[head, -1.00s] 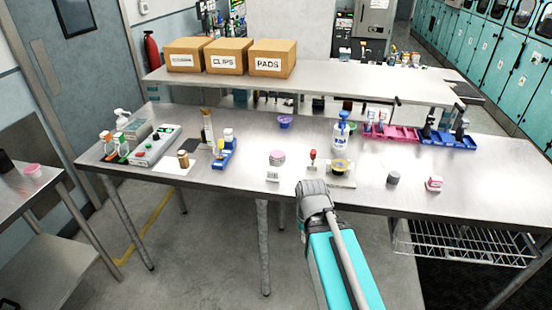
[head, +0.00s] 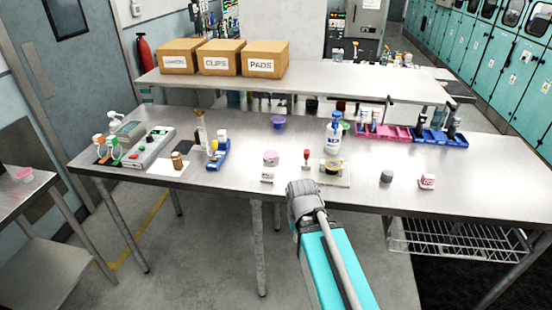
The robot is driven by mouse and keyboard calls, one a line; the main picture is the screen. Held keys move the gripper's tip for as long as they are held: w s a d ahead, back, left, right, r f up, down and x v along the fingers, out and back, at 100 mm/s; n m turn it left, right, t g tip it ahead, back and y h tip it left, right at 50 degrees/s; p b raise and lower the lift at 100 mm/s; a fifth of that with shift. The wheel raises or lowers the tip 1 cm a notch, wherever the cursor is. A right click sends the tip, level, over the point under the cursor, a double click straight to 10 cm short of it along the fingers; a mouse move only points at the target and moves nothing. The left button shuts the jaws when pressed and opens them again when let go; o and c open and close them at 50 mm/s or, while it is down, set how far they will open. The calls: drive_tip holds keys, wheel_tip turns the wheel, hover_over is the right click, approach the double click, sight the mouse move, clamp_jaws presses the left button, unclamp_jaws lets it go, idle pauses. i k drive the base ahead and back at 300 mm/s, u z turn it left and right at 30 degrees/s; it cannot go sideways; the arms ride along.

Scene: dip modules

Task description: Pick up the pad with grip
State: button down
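I cannot tell for sure which small item is the pad with grip. A pale plate (head: 343,180) on the steel table (head: 230,190) bears a dark and yellow round piece (head: 333,167). A small red-topped piece (head: 307,156) stands upright just left of it. A pink-topped round tub (head: 270,158) is further left, with a small white card in front. A grey round piece (head: 386,176) and a pink and white block (head: 427,181) stand to the right. My teal and grey arm reaches up to the table's front edge. My gripper's fingers do not show.
Boxes on the raised shelf are marked CLIPS (head: 220,60) and PADS (head: 264,60). A blue and white bottle (head: 333,133), pink bins (head: 384,131) and blue bins (head: 440,137) stand behind. Front centre-left tabletop is clear.

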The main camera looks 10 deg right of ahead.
sight(427, 182)
drive_tip(key=z, duration=1.4)
drive_tip(key=k, duration=0.5)
drive_tip(key=z, duration=0.05)
drive_tip(key=i, duration=0.4)
